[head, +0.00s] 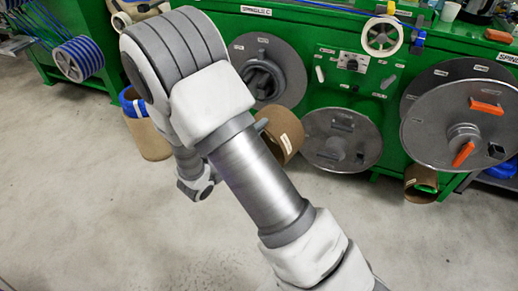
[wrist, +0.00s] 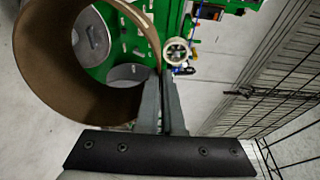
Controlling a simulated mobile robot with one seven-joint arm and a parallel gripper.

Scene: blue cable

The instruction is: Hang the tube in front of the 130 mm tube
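A large brown cardboard tube (wrist: 32,62) fills the left of the wrist view, its open end facing the camera. My gripper (wrist: 163,84) is closed with its fingers nearly together at the tube's right wall, and appears to pinch that wall. In the head view a brown tube (head: 287,139) with a white label shows beside my arm, off the floor. My arm hides its left part, and only a bit of grey finger (head: 262,124) shows there. Another brown tube (head: 422,186) with a green inside is low at the right. Tube sizes are not readable, so I cannot tell which is 130 mm.
The green machine (head: 325,64) carries grey discs (head: 341,139) and a large right disc (head: 465,126) with orange handles. A brown tube with a blue rim (head: 151,141) stands at left. A wire mesh fence (wrist: 270,85) is right in the wrist view. The front floor is clear.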

